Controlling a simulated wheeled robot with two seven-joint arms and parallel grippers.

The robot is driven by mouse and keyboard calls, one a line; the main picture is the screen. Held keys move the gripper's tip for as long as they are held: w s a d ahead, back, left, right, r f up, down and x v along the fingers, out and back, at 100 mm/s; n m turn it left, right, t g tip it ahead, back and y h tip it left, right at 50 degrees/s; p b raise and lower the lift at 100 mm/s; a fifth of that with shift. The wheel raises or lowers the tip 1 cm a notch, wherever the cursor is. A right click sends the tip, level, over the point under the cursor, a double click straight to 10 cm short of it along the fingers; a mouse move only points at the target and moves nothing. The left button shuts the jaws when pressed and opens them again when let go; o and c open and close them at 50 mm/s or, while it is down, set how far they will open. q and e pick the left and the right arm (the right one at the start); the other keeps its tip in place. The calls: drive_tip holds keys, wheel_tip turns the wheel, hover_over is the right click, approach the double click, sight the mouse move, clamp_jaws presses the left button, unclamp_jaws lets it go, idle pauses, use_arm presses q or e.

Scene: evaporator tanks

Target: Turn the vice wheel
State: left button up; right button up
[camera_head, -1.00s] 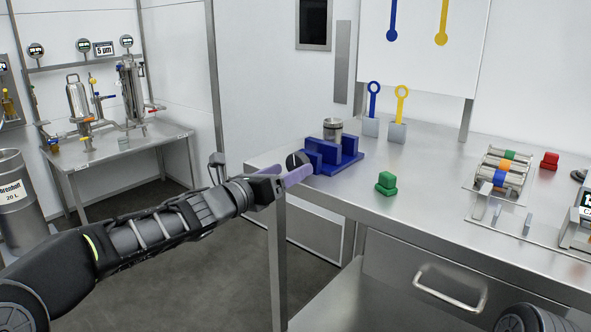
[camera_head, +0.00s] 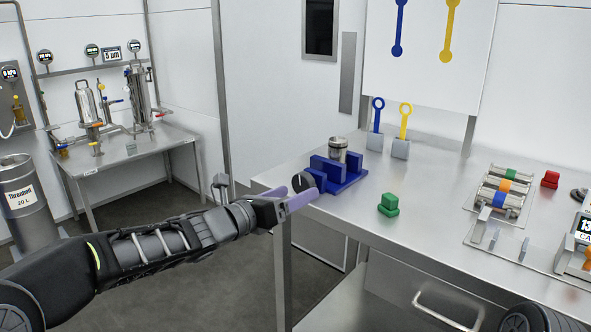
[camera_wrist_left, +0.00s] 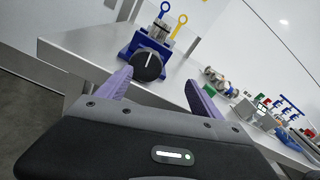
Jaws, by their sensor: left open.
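The blue vice (camera_head: 345,182) sits at the table's left end, holding a metal cylinder (camera_head: 338,149). Its round dark wheel (camera_head: 310,180) faces left, over the table edge; in the left wrist view the wheel (camera_wrist_left: 147,65) is black with a white line. My left gripper (camera_head: 296,191) has purple fingers and is open at the wheel. In the left wrist view the open fingers (camera_wrist_left: 155,88) stand to either side of the wheel's lower part, close to it. I cannot tell whether they touch it. My right gripper is out of view.
Behind the vice stand a blue ring tool (camera_head: 377,112) and a yellow one (camera_head: 404,118) in grey blocks. A green block (camera_head: 389,204) lies right of the vice. A rack of metal cylinders (camera_head: 503,187) is further right. The tabletop (camera_head: 440,225) between is clear.

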sight(300, 185)
use_arm(q)
drive_tip(key=a+m+p, duration=0.2)
drive_tip(key=s+a+m+p, duration=0.1)
drive_tip(key=shift+a+f+t, duration=0.3)
drive_tip(key=shift+f+t, duration=0.05)
drive_tip(key=shift+t, duration=0.05)
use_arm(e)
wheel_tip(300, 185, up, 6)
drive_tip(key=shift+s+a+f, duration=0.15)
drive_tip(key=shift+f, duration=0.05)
use_arm(q)
drive_tip(key=p+x, duration=0.1)
drive_tip(key=x, duration=0.7)
drive_tip(key=shift+a+p, duration=0.1)
drive_tip(key=shift+p, duration=0.2)
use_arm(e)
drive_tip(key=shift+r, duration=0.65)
use_arm(q)
drive_tip(key=shift+c, duration=0.3)
